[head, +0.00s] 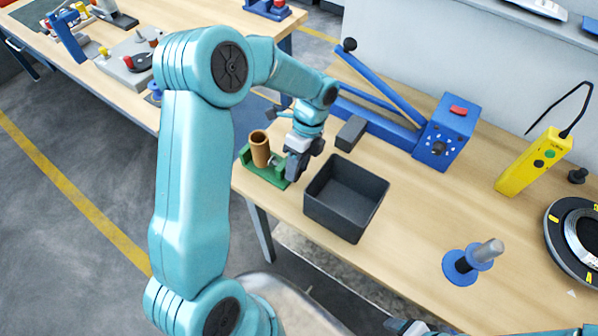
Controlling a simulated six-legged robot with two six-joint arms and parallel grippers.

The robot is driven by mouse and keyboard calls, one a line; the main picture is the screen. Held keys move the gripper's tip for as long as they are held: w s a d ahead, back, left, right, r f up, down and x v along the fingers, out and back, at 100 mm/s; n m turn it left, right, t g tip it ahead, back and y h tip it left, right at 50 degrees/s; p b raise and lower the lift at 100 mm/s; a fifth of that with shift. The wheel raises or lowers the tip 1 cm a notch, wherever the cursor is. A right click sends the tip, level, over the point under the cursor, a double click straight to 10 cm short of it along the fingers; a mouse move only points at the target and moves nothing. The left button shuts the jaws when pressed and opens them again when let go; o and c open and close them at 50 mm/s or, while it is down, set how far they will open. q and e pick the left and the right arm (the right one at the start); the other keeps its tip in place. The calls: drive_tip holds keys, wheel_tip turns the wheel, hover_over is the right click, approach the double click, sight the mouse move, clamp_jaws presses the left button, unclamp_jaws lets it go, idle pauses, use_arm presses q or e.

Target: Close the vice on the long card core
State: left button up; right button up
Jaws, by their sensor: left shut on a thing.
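The green vice (268,177) stands at the left edge of the workbench. The brown card core (260,149) stands upright in it, its open top showing. I cannot tell whether the jaws touch the core. My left gripper (293,172) points down at the vice's right end, beside the core. Its dark fingers are shut on what seems to be the vice handle, which they hide. A small part of my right gripper (405,326) shows at the bottom edge; its fingers cannot be made out.
A dark open bin (346,198) stands just right of the vice. Behind it are a grey block (351,133) and a blue lever machine (443,133). A yellow control box (535,162), a blue spindle (461,265) and a coil (582,240) are at the right. Bare bench lies between.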

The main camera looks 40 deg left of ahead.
use_arm(q)
drive_tip(key=o, duration=0.6)
drive_tip(key=shift+w, duration=0.2)
drive_tip(key=shift+w+f, duration=0.1)
drive_tip(key=shift+w, duration=0.05)
drive_tip(key=shift+s, duration=0.25)
